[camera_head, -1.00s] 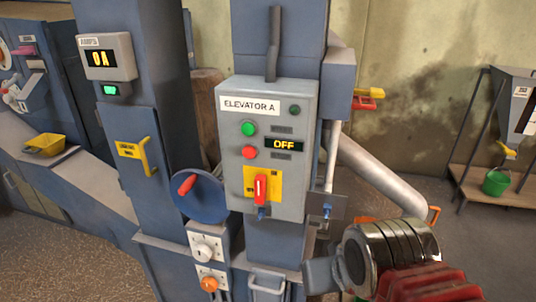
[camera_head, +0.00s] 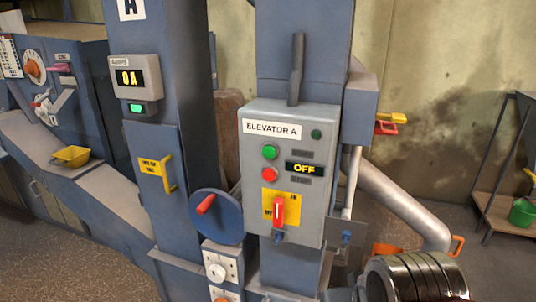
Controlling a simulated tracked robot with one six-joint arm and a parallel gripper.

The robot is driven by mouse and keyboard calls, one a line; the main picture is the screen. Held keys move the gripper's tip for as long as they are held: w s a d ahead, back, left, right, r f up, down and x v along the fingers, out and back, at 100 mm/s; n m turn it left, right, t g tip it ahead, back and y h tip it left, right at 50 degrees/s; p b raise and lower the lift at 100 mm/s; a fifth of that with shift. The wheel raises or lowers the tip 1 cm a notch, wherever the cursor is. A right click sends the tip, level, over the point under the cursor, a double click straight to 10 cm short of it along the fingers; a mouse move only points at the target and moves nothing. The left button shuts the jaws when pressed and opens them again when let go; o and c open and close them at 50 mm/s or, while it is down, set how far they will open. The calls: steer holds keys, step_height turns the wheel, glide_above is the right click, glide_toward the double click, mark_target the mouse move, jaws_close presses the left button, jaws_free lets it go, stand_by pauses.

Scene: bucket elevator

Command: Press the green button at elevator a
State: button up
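The grey control box labelled "ELEVATOR A" (camera_head: 285,175) is mounted on a blue column near the middle of the head view. Its green button (camera_head: 270,152) sits on the upper left of the face, above a red button (camera_head: 269,175). A display (camera_head: 304,168) to the right reads "OFF". A red rotary switch (camera_head: 279,211) on a yellow plate is below. A small dark green lamp (camera_head: 316,134) is at the upper right. Part of my arm shows at the bottom right; my gripper is not in view, and nothing covers the green button.
A blue handwheel (camera_head: 216,216) with a red handle stands left of the box. An ammeter (camera_head: 136,78) reading "0A" is on the left column. A grey pipe (camera_head: 398,203) slopes down at right. A yellow scoop (camera_head: 71,156) lies on the left ledge, and a green bucket (camera_head: 522,212) stands far right.

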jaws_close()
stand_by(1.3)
